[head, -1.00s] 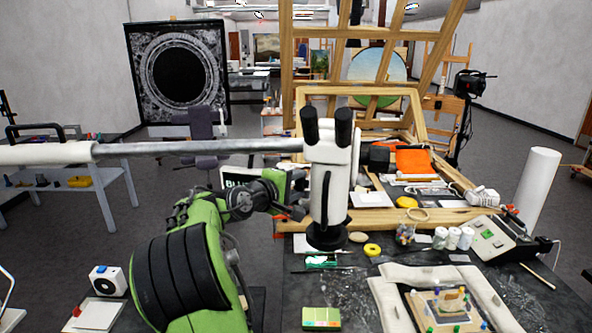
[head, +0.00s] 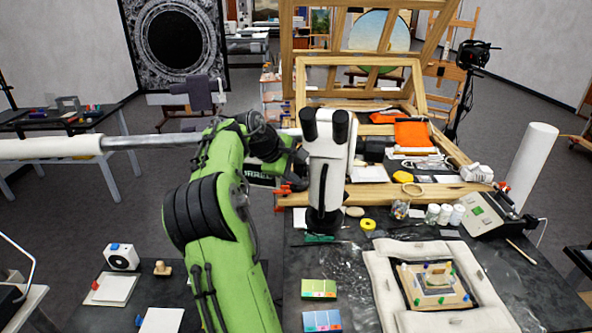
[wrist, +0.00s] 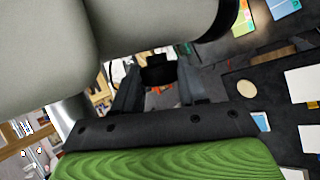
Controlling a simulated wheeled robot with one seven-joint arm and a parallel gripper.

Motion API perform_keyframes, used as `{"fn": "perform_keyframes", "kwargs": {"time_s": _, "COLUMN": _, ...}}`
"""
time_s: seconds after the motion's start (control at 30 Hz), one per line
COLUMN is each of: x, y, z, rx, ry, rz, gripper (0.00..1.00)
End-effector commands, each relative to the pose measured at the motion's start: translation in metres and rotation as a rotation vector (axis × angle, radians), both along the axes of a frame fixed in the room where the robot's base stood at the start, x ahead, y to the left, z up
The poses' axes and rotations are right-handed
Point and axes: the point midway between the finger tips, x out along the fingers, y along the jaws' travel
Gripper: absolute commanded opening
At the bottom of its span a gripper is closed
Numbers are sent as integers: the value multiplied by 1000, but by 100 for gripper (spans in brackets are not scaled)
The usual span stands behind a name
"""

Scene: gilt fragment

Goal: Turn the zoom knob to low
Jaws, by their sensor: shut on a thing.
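The white stereo microscope (head: 328,165) with two black eyepieces hangs upright on a horizontal boom (head: 160,141) above the dark bench. Its pale body fills the upper left of the wrist view (wrist: 150,25). My gripper (wrist: 158,80) is at the left side of the microscope body in the head view, its fingertips largely hidden there. In the wrist view its two dark fingers stand on either side of a small black knob (wrist: 157,67), shut on it. No marking on the knob can be read, so its setting cannot be told.
The boom crosses behind my arm. A padded tray (head: 380,280) holds a small gilt fragment (head: 437,280) at the front right. Jars (head: 444,214), a yellow ring (head: 367,224) and colour cards (head: 319,288) lie near the microscope. A wooden frame (head: 300,85) stands behind.

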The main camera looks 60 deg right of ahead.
Motion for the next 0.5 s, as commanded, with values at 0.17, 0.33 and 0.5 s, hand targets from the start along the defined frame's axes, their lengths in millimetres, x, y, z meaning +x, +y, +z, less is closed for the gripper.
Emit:
{"fn": "perform_keyframes", "kwargs": {"time_s": 0.17, "x": 0, "y": 0, "z": -1, "rx": 31, "ry": 7, "rz": -2, "gripper": 11}}
{"fn": "perform_keyframes", "kwargs": {"time_s": 0.33, "x": 0, "y": 0, "z": -1, "rx": 40, "ry": 9, "rz": -2, "gripper": 11}}
{"fn": "perform_keyframes", "kwargs": {"time_s": 0.5, "x": 0, "y": 0, "z": -1, "rx": 40, "ry": 9, "rz": -2, "gripper": 11}}
